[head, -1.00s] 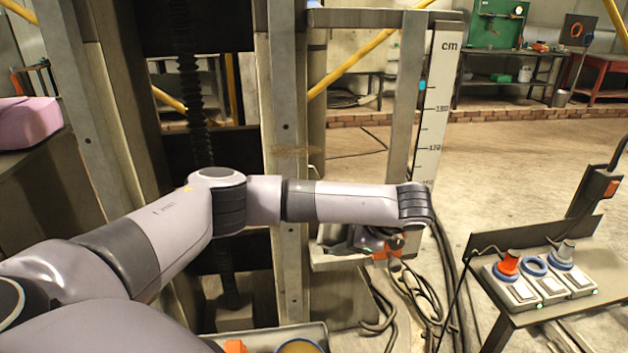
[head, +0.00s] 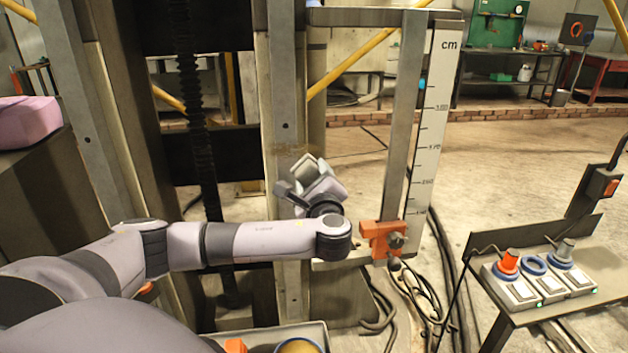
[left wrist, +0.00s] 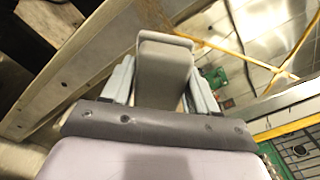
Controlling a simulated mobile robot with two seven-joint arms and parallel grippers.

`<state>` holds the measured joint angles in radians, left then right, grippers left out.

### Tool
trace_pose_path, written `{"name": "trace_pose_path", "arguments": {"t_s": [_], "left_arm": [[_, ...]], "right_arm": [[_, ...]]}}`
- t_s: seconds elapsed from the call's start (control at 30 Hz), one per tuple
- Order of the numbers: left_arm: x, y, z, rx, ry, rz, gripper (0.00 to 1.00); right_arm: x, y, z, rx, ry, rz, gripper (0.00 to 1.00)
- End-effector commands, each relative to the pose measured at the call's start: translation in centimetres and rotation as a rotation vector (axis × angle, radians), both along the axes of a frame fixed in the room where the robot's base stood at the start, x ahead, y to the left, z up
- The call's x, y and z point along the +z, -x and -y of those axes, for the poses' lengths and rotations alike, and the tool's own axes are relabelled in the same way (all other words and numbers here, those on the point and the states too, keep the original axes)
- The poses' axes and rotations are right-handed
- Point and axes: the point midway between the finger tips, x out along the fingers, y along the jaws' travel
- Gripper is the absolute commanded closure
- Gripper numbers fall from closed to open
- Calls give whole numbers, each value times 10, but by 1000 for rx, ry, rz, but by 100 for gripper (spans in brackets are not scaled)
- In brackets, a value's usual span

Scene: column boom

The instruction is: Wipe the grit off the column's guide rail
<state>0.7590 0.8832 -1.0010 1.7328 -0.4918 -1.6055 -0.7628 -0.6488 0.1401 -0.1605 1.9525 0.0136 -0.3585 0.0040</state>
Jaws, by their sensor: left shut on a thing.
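The column's guide rail (head: 283,90) is an upright pale metal strip in the middle of the head view. A brown patch that looks like grit (head: 291,150) lies across it at mid height. My left gripper (head: 312,175) points upward just below and right of the patch, in front of the rail. In the left wrist view its two pale fingers are shut on a grey block (left wrist: 165,78) with a flat, rounded end. Whether the block touches the rail cannot be told. My right gripper is not in view.
An orange clamp (head: 383,240) sits low on a post beside the cm scale (head: 437,110). Cables hang below it. A side table (head: 545,312) with switch boxes stands at the right. A pink block (head: 28,122) lies at the left. Open floor lies beyond the scale.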

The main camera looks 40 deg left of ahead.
Motion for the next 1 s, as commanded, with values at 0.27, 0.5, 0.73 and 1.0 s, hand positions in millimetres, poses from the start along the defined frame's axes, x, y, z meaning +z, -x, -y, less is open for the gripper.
{"name": "trace_pose_path", "arguments": {"t_s": [0.27, 0.5, 0.73, 1.0], "left_arm": [[-3, -15, -20, 3, -1, 3, 66], [-2, -30, -38, 3, 0, 2, 66], [-1, -36, -45, 2, 1, 0, 66], [0, -36, -46, 2, 1, 0, 66]], "right_arm": [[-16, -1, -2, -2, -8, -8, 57], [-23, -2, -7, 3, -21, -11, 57], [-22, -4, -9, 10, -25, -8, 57], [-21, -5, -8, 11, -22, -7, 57]]}}
